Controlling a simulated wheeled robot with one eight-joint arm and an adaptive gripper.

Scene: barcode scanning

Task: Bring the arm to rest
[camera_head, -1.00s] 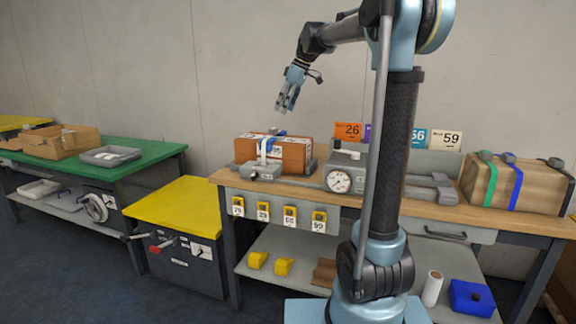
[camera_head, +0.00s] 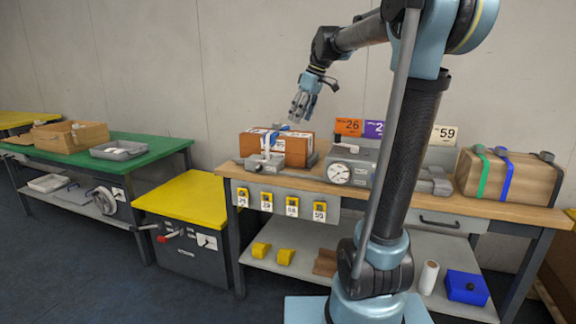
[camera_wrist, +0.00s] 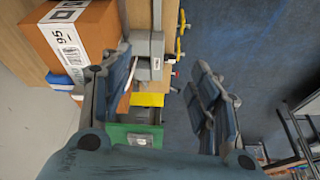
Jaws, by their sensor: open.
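My gripper (camera_head: 300,105) is open and empty in the air above the wooden bench, over the orange-brown box (camera_head: 297,149) in the head view. In the wrist view my gripper (camera_wrist: 160,95) shows its fingers spread wide with nothing between them. The box also shows in the wrist view (camera_wrist: 95,25), at the upper left beside the left finger, with a barcode label on its face. My arm rises from its base in front of the bench and bends over to the left.
The wooden bench (camera_head: 345,199) holds a grey scale with a dial (camera_head: 340,173), number cards (camera_head: 348,127) and a strapped carton (camera_head: 508,176). A yellow-topped cabinet (camera_head: 182,198) stands left of it. Farther left, a green table (camera_head: 75,157) carries an open box (camera_head: 70,136) and a grey tray (camera_head: 118,150).

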